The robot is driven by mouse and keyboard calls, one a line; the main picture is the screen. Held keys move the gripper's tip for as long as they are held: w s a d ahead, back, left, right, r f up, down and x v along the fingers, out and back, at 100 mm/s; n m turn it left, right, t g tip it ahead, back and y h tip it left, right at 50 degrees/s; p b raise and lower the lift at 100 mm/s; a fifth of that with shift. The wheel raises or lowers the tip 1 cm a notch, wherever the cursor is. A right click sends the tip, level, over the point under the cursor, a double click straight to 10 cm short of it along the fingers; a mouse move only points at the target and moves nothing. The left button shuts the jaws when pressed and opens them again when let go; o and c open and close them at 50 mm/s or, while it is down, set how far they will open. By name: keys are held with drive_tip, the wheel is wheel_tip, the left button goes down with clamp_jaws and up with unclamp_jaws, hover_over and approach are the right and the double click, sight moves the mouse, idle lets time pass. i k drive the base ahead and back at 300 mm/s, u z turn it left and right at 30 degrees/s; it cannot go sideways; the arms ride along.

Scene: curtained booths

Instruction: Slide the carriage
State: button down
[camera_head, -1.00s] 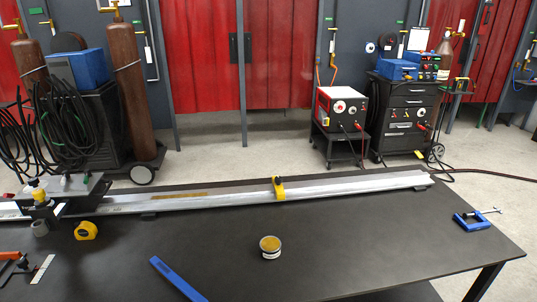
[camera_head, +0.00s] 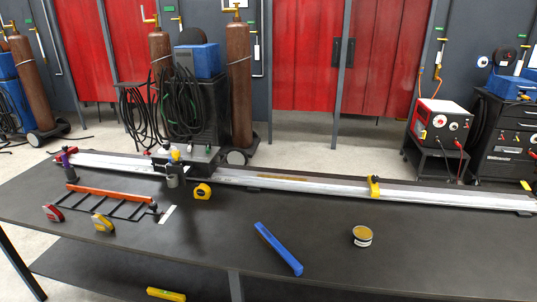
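A yellow clamp-like stop (camera_head: 374,187) is on the rail well to the right of the carriage. My gripper is not in view, so its state and its distance from the carriage are hidden.
On the table (camera_head: 330,275) are a yellow tape measure (camera_head: 202,191), a blue bar (camera_head: 278,248), a round tin (camera_head: 362,236) and an orange-handled black rack (camera_head: 110,200). Gas cylinders and a welding cart (camera_head: 205,110) stand behind.

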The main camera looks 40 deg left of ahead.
sight(205, 166)
drive_tip(key=u, duration=2.05)
drive_tip(key=i, duration=0.95)
drive_tip(key=z, duration=0.4)
drive_tip(key=k, duration=1.05)
drive_tip(key=u, duration=0.25)
drive_tip(key=i, duration=0.9)
drive_tip(key=u, duration=0.25)
